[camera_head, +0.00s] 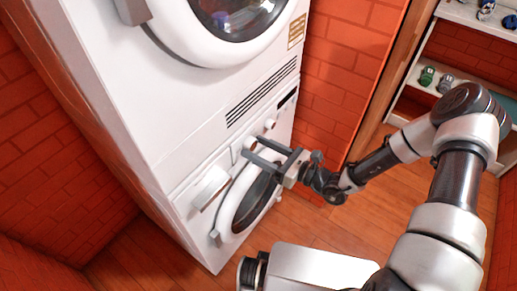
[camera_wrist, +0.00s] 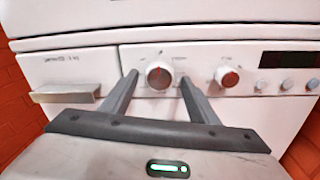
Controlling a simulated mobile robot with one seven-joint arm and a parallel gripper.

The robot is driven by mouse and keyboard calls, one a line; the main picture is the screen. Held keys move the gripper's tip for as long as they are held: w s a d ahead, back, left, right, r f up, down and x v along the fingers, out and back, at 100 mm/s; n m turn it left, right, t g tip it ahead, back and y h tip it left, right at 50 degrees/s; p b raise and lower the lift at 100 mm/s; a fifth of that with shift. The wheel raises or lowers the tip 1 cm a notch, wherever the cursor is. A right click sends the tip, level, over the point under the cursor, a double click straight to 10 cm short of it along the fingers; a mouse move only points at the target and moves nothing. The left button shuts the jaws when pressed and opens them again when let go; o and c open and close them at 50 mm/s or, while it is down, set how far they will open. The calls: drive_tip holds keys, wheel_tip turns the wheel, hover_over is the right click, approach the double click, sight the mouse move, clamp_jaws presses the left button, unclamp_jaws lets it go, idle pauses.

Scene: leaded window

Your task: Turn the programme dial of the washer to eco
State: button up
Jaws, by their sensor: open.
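The lower machine of a white stack is the washer (camera_head: 212,172), with its round door (camera_head: 225,217) below the control panel. In the wrist view a round silver dial (camera_wrist: 159,76) with a reddish-brown rim and small marks around it sits on the panel. A smaller similar knob (camera_wrist: 228,76) is to its right. The printed labels are too small to read, so I cannot tell which mark is eco or where the dial points. My gripper (camera_head: 252,146) is open at the panel, its fingers pointing at the dial, one on each side. Contact cannot be told.
A drawer with a protruding handle (camera_wrist: 66,96) is left of the dial. A dark display (camera_wrist: 290,59) and several round buttons (camera_wrist: 287,84) are at the right. The upper machine (camera_head: 165,85) stands above. A shelf (camera_head: 440,98) with small items is at the far right; wooden floor (camera_head: 300,232) lies in front.

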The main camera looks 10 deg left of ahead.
drive_tip(key=shift+c, duration=0.5)
drive_tip(key=c, duration=0.9)
drive_tip(key=shift+c, duration=0.2)
drive_tip(key=shift+m, duration=0.3)
drive_tip(key=m+p, duration=0.2)
drive_tip(key=m, duration=0.1)
drive_tip(key=shift+r+m, duration=0.1)
drive_tip(key=shift+m, duration=0.3)
drive_tip(key=m+p, duration=0.1)
drive_tip(key=m, duration=0.3)
drive_tip(key=shift+s+m+t, duration=0.15)
drive_tip(key=shift+m+t, duration=0.15)
drive_tip(key=m+p, duration=0.1)
drive_tip(key=m, duration=0.3)
drive_tip(key=shift+a+m+y, duration=0.1)
drive_tip(key=shift+m+y, duration=0.2)
drive_tip(key=shift+m, duration=0.1)
drive_tip(key=m+p, duration=0.1)
drive_tip(key=m, duration=0.3)
drive_tip(key=shift+s+t, duration=0.1)
drive_tip(key=shift+t, duration=0.2)
drive_tip(key=shift+m, duration=0.5)
